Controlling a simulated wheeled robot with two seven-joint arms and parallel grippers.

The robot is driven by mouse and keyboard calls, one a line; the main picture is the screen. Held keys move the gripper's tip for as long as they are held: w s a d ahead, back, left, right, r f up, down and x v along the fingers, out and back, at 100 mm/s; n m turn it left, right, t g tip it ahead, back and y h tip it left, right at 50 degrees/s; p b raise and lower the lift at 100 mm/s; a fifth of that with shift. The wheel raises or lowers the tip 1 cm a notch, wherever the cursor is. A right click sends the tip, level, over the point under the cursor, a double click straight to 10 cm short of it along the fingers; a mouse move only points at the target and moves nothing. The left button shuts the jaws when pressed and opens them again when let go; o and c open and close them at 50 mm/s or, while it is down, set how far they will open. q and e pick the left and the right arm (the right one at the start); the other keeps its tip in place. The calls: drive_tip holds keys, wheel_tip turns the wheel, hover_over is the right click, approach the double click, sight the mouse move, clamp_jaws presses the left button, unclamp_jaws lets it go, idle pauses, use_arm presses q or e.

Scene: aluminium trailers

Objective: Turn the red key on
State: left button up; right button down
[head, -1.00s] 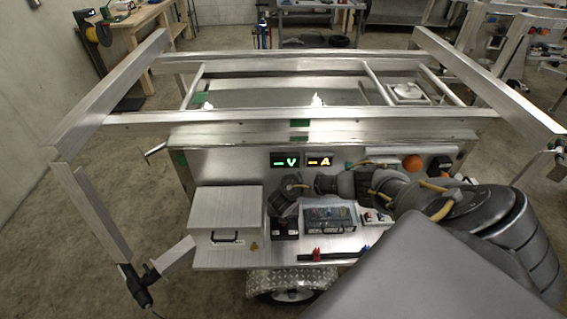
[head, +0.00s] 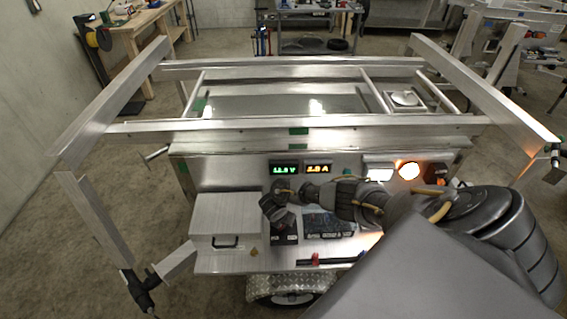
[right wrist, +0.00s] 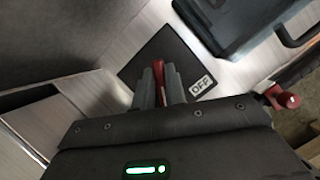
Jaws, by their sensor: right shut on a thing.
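The red key (right wrist: 158,78) stands on a black square switch plate (right wrist: 150,48) with a white OFF label (right wrist: 202,87). My right gripper (right wrist: 160,86) is shut on the key, its fingers on either side of it. In the head view my right gripper (head: 275,210) reaches in from the right, above the dark switch box (head: 284,237), and the key is hidden there. The green voltage display (head: 284,169) and the amber current display (head: 318,168) show digits. My left gripper is not in view.
A white lamp (head: 379,172) and an orange lamp (head: 409,171) glow on the panel. A silver box (head: 222,212) stands left of the switch. A dark-lidded case (head: 328,224) sits to its right. Trailer rails (head: 290,125) run above the panel.

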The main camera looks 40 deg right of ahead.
drive_tip(key=shift+w+d+r, duration=0.1)
drive_tip(key=shift+d, duration=0.05)
drive_tip(key=c, duration=1.4)
unclamp_jaws()
drive_tip(key=shift+c, duration=0.2)
drive_tip(key=p+v, duration=0.2)
drive_tip(key=v, duration=0.7)
drive_tip(key=shift+v, duration=0.85)
